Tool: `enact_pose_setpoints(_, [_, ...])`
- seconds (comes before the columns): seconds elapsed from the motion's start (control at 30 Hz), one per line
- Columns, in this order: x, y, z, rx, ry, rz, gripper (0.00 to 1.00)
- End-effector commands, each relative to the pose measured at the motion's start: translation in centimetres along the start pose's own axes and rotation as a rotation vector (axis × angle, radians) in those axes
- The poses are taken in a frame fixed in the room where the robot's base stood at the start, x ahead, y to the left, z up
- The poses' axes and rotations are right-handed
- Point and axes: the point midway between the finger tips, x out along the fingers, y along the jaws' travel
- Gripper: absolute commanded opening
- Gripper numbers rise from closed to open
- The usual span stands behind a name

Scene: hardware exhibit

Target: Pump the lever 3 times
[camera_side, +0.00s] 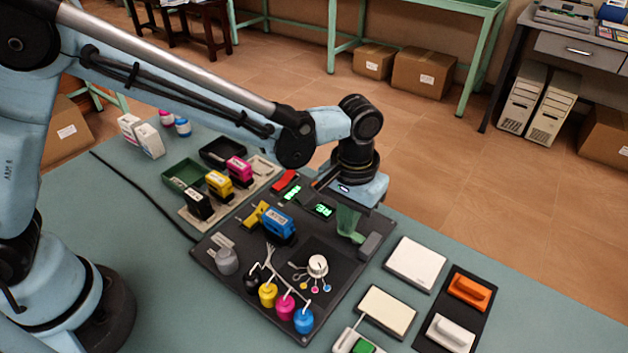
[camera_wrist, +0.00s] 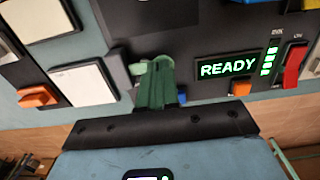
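My gripper (camera_side: 349,226) points down over the right part of the dark panel (camera_side: 335,270), with its green fingers low near the panel surface. In the wrist view the fingers (camera_wrist: 155,82) show as one ridged green shape with no clear gap. A small pale green piece (camera_side: 357,238) is right at the fingertips and sticks out to their left in the wrist view (camera_wrist: 138,68). It may be the lever's handle. The fingers hide the rest of it, so I cannot tell whether they grip it or only touch it.
A grey block (camera_side: 370,246) stands close beside the fingers. A lit READY display (camera_wrist: 229,68) and a red switch (camera_wrist: 294,66) are near. The blue cartridge (camera_side: 279,225), white dial (camera_side: 318,265) and several coloured bottles stand on the panel. White pads (camera_side: 415,263) lie to the right.

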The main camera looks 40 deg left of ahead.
Motion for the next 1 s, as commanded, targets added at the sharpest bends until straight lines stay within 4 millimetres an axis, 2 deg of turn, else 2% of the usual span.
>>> enact_pose_setpoints(0.17, [-0.2,0.1,0.0,0.001,0.000,0.002,0.00])
enact_pose_setpoints(0.73, [-3.1,0.0,0.0,0.000,0.000,0.000,0.00])
enact_pose_setpoints(1.0, [-3.5,0.0,0.0,0.000,0.000,0.001,0.00])
